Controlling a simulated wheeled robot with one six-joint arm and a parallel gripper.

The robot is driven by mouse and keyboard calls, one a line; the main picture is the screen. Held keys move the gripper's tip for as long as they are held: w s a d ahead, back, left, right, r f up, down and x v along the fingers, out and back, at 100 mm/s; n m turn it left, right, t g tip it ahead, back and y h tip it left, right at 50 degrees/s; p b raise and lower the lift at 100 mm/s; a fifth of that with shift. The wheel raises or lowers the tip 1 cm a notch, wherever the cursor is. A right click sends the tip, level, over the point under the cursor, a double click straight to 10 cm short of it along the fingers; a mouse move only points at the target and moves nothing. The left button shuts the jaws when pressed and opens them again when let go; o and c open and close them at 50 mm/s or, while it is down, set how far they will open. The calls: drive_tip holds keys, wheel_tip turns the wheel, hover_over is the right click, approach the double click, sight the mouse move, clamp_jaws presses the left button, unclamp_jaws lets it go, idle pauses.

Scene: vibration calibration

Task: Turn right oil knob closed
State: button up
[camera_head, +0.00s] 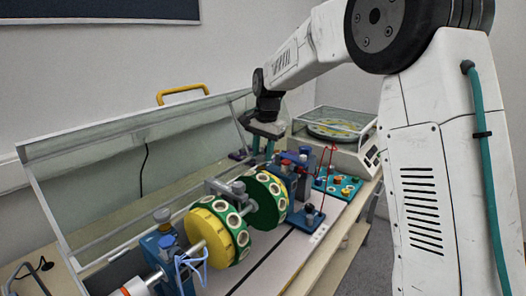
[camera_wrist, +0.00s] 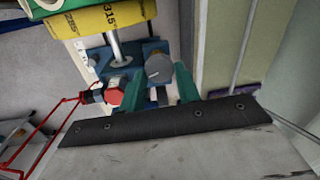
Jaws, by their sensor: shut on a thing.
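In the wrist view, my gripper (camera_wrist: 160,84) has its two green fingers on either side of the grey right oil knob (camera_wrist: 158,68), shut on it. The knob stands on a blue bearing block (camera_wrist: 128,62), with a shaft running to a yellow disc. In the head view, my gripper (camera_head: 262,148) reaches down over the far right end of the rig, by the right blue block (camera_head: 291,183). The knob is not clearly visible there. Its turn angle cannot be told.
A red knob (camera_wrist: 113,94) sits close beside the grey knob. Yellow and green discs (camera_head: 217,236) stand on the shaft. A red wire frame (camera_head: 325,172) and a teal panel with buttons (camera_head: 340,184) are to the right. The raised clear cover (camera_head: 110,170) stands behind.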

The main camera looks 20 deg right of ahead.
drive_tip(key=n, duration=0.7)
drive_tip(key=shift+w+g, duration=0.2)
drive_tip(key=shift+g, duration=0.1)
drive_tip(key=n, duration=0.4)
drive_tip(key=shift+w+a+r+n+g, duration=0.1)
drive_tip(key=shift+n+g, duration=0.3)
drive_tip(key=shift+n, duration=1.4)
drive_tip(key=o, duration=1)
drive_tip(key=shift+c, duration=0.2)
wheel_tip(320, 180, up, 8)
drive_tip(key=shift+w+d, duration=0.2)
drive_tip(key=shift+d, duration=0.2)
